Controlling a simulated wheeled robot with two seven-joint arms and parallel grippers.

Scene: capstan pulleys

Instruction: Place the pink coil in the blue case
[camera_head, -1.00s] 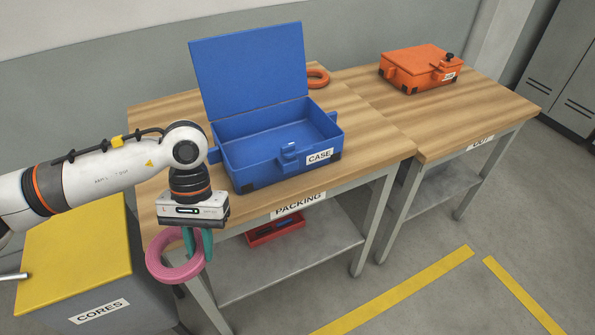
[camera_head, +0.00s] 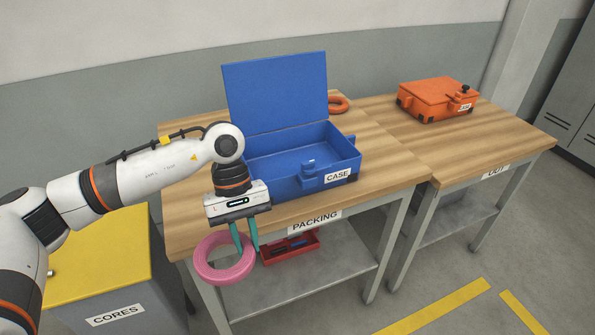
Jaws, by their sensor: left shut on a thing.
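The pink coil (camera_head: 224,274) is a ring hanging from my left gripper (camera_head: 245,249), whose green fingers are shut on its rim. The coil hangs in front of the packing table's front edge, below the tabletop level in the picture. The blue case (camera_head: 290,189) stands on the packing table with its lid (camera_head: 276,92) raised at the back. The part of its inside that shows looks empty. My left wrist covers the case's front left corner. My right gripper is out of view.
An orange ring (camera_head: 339,104) lies behind the case on the packing table (camera_head: 385,165). A closed orange case (camera_head: 436,97) stands on the out table (camera_head: 500,135). A red tray (camera_head: 291,250) sits on the lower shelf. The yellow-topped cores stand (camera_head: 105,255) is at left.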

